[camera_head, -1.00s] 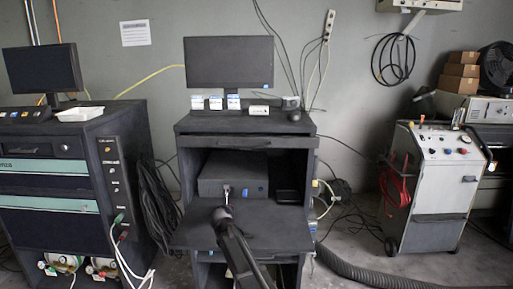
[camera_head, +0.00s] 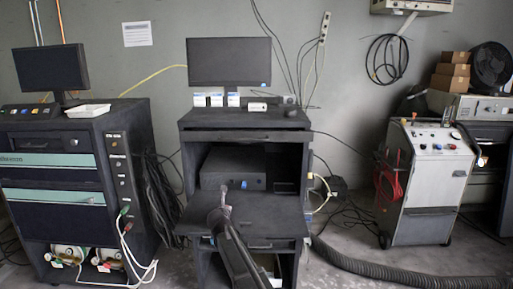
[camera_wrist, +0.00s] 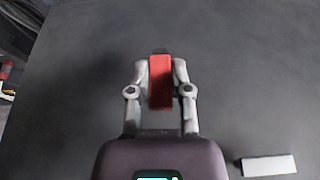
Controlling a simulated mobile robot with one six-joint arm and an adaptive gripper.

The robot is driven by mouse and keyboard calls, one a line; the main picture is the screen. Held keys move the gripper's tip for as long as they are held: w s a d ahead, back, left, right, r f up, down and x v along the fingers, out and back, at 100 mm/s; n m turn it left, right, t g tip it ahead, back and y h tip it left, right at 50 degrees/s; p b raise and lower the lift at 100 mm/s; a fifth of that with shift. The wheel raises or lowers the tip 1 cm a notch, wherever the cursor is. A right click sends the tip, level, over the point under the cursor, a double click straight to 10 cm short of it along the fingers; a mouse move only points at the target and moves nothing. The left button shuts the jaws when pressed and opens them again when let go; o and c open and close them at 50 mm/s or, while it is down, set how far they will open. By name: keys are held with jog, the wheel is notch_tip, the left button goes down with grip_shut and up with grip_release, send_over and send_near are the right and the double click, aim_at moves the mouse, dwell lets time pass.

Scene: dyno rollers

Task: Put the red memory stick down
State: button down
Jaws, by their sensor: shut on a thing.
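The red memory stick (camera_wrist: 160,82) is held between the two fingers of my gripper (camera_wrist: 160,75) in the wrist view. It points away from the palm, with a dark end at its far tip. A plain dark grey surface lies behind it; I cannot tell whether the stick touches it. In the head view my gripper (camera_head: 223,190) is over the dark pull-out shelf (camera_head: 275,222) of the middle cabinet, in front of a dark box (camera_head: 232,166). The stick cannot be made out there.
A small white block (camera_wrist: 269,165) lies on the surface at lower right in the wrist view. A monitor (camera_head: 229,62) stands on the cabinet top with several small white boxes. Black cables (camera_head: 165,180) hang left of the shelf. The shelf's right part looks clear.

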jog(key=shift+s+a+r, duration=0.2)
jog(key=shift+a+r, duration=0.05)
jog(key=shift+r, duration=0.1)
jog(key=shift+w+d+r+p, duration=0.15)
jog(key=shift+r+p, duration=0.05)
jog(key=shift+p, duration=0.4)
notch_tip(320, 180, up, 2)
jog(key=shift+d+p, duration=0.1)
jog(key=shift+p, duration=0.9)
notch_tip(320, 180, up, 18)
jog(key=p, duration=1.7)
jog(key=shift+p, duration=0.4)
jog(key=shift+f, duration=0.1)
